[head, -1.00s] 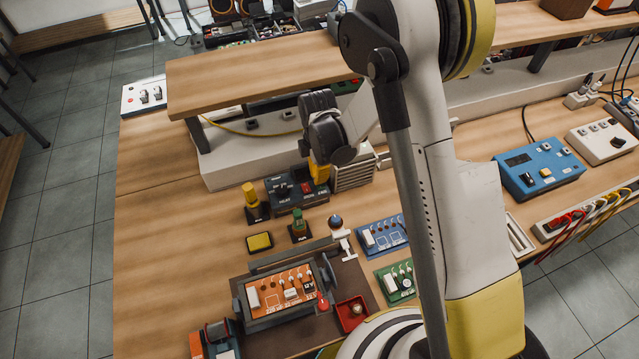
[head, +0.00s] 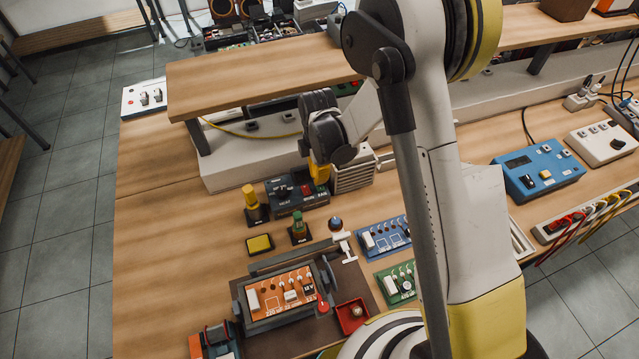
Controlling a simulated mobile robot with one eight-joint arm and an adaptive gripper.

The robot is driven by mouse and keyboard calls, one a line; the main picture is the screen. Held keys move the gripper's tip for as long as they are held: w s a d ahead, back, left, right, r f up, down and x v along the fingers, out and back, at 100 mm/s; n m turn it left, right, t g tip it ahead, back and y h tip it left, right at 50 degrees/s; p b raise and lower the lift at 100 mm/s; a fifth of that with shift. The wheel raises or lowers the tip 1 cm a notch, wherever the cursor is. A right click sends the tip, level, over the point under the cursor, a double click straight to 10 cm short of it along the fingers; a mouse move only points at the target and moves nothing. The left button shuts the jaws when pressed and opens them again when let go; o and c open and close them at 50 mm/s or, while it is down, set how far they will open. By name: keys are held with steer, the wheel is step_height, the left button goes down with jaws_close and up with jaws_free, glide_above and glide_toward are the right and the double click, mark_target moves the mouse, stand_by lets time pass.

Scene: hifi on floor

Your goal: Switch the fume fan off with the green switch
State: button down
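A dark control box (head: 284,203) with white lettering stands on the bench, with a black knob and a red switch (head: 307,190) on its top. A pale louvred box (head: 352,178), which looks like the fume fan, stands just to its right. My gripper (head: 320,175) points down at the right end of the control box, in front of the louvred box. Whether it touches the box, and whether its fingers are open, I cannot tell. I cannot make out a green switch on the control box; my gripper covers its right end. Whether the fan turns does not show.
A yellow-topped holder (head: 251,203) and a green-topped one (head: 298,229) stand close in front and left. A wooden shelf (head: 250,70) overhangs behind. An orange board (head: 281,293) in a frame and a red tray (head: 352,316) lie nearer. The bench's left side is clear.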

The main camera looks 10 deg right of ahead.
steer(key=shift+r+p, duration=1.2)
steer(key=shift+r, duration=1.5)
